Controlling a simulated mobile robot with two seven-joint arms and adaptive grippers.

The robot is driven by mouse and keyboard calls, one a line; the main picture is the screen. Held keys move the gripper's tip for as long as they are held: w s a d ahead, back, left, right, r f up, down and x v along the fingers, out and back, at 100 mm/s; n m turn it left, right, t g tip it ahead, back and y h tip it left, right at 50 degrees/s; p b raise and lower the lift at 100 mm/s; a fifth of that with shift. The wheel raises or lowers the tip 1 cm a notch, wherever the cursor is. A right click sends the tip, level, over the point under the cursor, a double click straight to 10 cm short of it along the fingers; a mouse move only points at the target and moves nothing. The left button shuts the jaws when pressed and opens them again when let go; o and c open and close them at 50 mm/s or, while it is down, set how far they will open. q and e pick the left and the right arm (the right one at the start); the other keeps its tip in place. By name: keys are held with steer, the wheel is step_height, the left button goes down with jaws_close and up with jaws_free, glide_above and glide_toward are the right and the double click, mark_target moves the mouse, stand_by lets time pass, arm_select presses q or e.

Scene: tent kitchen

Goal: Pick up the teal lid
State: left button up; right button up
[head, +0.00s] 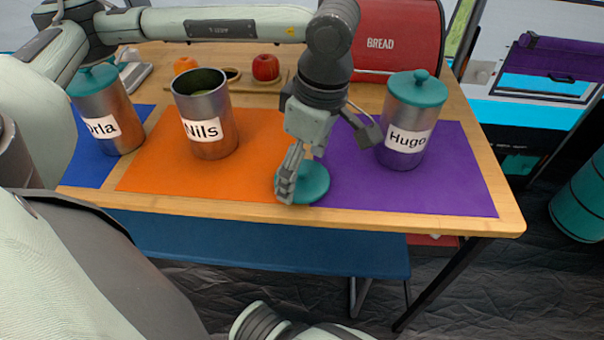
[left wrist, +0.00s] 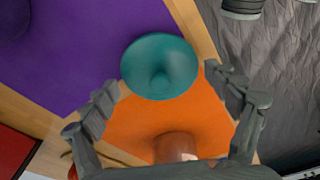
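The loose teal lid (head: 313,184) lies on the table where the orange and purple mats meet. It is round with a central knob, and it also shows in the left wrist view (left wrist: 160,66). My left gripper (head: 328,155) is over the lid, fingers spread wide and pointing down. One finger hides the lid's left part in the head view. In the left wrist view the gripper (left wrist: 165,88) is open with nothing between its fingers, the lid lying beyond the fingertips. The Nils canister (head: 212,145) stands without a lid on the orange mat. My right gripper is not in view.
The Hugo canister (head: 407,110), with a teal lid on, stands close to the gripper's right finger. The lidded Orla canister (head: 110,105) stands at the left. A red bread bin (head: 400,35) and an apple (head: 265,67) are behind. A blue bench (head: 270,248) runs along the front.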

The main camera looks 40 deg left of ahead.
arm_select(q)
steer(key=c, duration=0.9)
steer(key=shift+c, duration=0.2)
steer(key=shift+r, duration=0.1)
